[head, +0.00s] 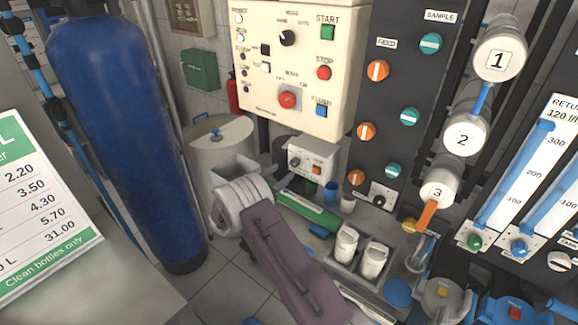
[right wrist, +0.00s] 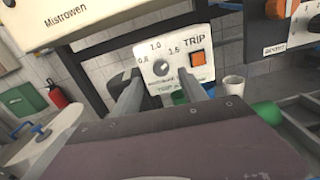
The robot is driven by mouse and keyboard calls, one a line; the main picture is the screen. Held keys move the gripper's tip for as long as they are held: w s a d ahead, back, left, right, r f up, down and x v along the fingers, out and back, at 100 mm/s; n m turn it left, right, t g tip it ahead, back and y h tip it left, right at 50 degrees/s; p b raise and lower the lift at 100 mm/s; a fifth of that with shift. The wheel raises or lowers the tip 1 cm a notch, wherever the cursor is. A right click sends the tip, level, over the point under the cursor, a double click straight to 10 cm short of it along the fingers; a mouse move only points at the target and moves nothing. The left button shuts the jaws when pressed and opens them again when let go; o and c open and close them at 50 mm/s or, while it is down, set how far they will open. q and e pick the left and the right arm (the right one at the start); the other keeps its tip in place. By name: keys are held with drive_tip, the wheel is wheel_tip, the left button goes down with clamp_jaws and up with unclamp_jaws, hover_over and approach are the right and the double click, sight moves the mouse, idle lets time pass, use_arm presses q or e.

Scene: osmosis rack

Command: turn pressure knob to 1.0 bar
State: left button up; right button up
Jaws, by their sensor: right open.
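The pressure knob (right wrist: 161,67) is a small round grey dial on a white box. Marks around it include 1.0 above and 1.5 to its right; the mark on its left is hard to read. Its pointer is too small to read surely. The box (head: 322,152) also shows in the head view, under the large control panel. My right gripper (right wrist: 162,84) is open and empty, its two grey fingers on either side of and below the knob, apart from it. My left gripper is not in view.
An orange TRIP switch (right wrist: 198,63) sits right of the knob. The large cream panel (head: 262,70) hangs just above the box. A white cup (right wrist: 234,84) stands at right. A grey tank (head: 222,150) and a blue cylinder (head: 125,130) stand at left.

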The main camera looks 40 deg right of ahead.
sight(293, 164)
drive_tip(key=x, duration=0.5)
drive_tip(key=shift+d+r, duration=0.1)
drive_tip(key=shift+d, duration=0.2)
drive_tip(key=shift+w+d, duration=0.1)
drive_tip(key=shift+d, duration=0.05)
clamp_jaws()
drive_tip(key=n+p, duration=0.2)
drive_tip(key=n, duration=0.4)
drive_tip(key=n+p, duration=0.1)
drive_tip(key=n, duration=0.4)
drive_tip(key=shift+n, duration=0.3)
idle(0.3)
